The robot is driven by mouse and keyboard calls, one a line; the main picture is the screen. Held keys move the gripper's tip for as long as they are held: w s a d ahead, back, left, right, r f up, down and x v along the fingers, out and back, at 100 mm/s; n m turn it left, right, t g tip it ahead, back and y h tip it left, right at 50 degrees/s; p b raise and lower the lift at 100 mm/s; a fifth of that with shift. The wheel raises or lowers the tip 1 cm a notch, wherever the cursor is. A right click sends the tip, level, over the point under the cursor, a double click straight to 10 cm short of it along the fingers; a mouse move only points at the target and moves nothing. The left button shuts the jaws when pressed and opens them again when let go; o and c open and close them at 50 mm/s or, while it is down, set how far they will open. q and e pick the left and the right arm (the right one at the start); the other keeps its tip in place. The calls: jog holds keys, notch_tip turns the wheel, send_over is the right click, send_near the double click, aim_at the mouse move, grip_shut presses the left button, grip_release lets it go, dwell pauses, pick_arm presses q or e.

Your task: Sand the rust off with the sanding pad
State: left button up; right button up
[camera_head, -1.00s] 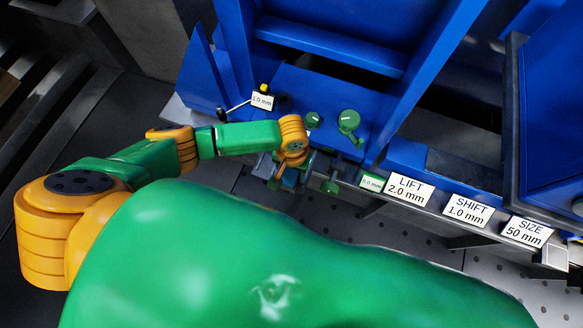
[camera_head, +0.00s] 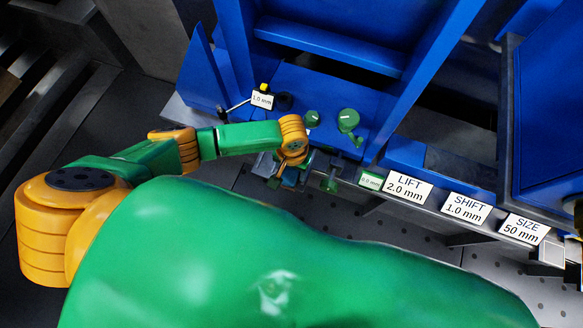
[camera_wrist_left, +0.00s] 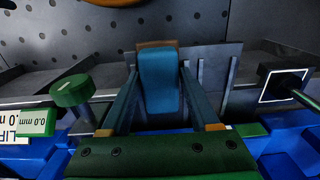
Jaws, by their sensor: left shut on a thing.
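My left gripper (camera_head: 284,174) is at the front edge of the blue machine, mostly hidden below its orange wrist in the head view. In the left wrist view the left gripper (camera_wrist_left: 160,72) is shut on a teal block with a brown end, which looks like the sanding pad (camera_wrist_left: 160,85). The pad sits between the two fingers, with its brown end away from the palm, near a grey metal ledge. I cannot tell whether it touches anything. I can make out no rust patch in either view. My right gripper does not show.
Green knobs (camera_head: 348,120) stand on the blue machine (camera_head: 330,90), right of my wrist. A 1.0 mm label (camera_head: 262,101) is to the left. LIFT (camera_head: 407,188), SHIFT (camera_head: 465,208) and SIZE (camera_head: 524,229) cards line the front rail. A perforated dark plate (camera_head: 400,235) lies below.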

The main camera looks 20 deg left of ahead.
pick_arm(q)
jog(key=shift+f, duration=0.4)
dwell(0.3)
